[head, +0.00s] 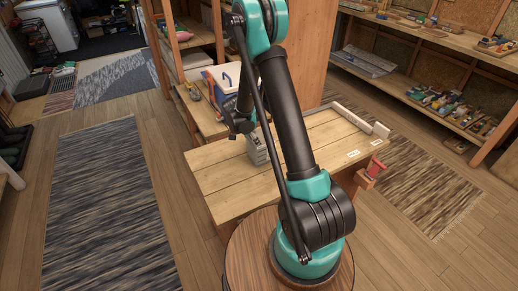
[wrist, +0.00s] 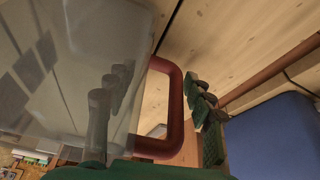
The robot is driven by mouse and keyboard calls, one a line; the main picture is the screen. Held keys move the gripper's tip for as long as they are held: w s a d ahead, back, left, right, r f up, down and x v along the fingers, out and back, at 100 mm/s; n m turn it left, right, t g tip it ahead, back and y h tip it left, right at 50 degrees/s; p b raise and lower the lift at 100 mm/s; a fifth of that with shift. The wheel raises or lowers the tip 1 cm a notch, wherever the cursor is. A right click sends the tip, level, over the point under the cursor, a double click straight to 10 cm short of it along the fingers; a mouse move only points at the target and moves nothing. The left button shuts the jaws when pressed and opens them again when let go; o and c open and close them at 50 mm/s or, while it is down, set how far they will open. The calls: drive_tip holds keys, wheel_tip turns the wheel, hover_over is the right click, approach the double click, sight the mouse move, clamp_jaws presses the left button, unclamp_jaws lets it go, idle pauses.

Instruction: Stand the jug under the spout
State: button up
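In the wrist view a see-through jug (wrist: 60,70) fills the left side, with a red-brown handle (wrist: 184,105) on its right. My gripper (wrist: 160,95) has its green fingers well apart, and the handle lies between them in the picture. One finger shows right of the handle; the other shows dimly through the jug wall. I cannot tell whether either touches. In the head view my gripper (head: 240,125) is over the bench's left part, partly hidden by my arm. A grey object (head: 257,151) beside it may be the jug. I cannot make out a spout.
The wooden workbench (head: 315,160) has white labels (head: 352,154) and a pale rail at its right. A red clamp-like part (head: 372,170) juts from the bench's right edge. The bench's middle looks clear.

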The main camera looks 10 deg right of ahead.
clamp_jaws()
